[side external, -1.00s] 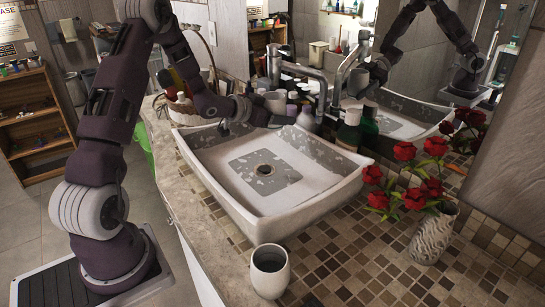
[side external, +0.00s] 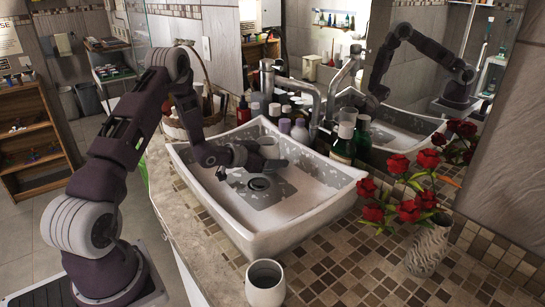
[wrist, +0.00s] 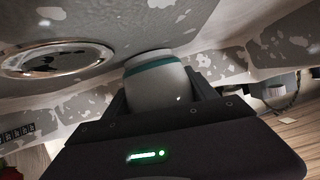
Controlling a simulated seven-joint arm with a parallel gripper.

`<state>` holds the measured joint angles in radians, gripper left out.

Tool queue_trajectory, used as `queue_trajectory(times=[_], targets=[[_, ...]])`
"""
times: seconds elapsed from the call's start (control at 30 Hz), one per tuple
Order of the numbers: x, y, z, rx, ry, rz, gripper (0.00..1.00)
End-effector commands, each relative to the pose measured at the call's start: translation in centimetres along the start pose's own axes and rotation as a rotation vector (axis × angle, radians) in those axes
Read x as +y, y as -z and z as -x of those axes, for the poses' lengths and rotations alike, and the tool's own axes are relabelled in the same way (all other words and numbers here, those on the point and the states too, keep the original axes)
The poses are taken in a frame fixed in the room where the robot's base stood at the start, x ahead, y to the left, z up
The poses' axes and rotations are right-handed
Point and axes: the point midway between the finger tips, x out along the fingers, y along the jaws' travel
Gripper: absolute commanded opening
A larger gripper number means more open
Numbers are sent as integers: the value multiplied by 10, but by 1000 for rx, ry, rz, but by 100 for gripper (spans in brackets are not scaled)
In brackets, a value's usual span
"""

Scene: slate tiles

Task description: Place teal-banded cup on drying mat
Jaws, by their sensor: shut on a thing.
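The teal-banded cup (wrist: 158,88) is pale, with a teal stripe near its far end in the wrist view. My gripper (wrist: 160,100) is shut on it, with a dark finger on each side. In the side external view my gripper (side external: 262,157) is over the inside of the white sink (side external: 325,192), near the drain (side external: 259,184). The cup is small and partly hidden there, and I cannot tell whether it touches the basin. I cannot make out a separate drying mat; the basin floor has a grey, patchy area around the drain.
A second pale cup (side external: 265,285) stands on the tiled counter in front of the sink. A vase (side external: 428,250) with red roses stands at the right. Bottles (side external: 343,145) and a tall faucet (side external: 300,88) line the sink's back.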

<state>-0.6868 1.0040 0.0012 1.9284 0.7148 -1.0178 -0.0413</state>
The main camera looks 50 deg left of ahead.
Motion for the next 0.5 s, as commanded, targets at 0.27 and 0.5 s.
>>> queue_trajectory(times=[0.27, 0.5], targets=[[0, -2, -1, 0, 0, 0, 87], [0, -2, 1, 0, 0, 0, 87]])
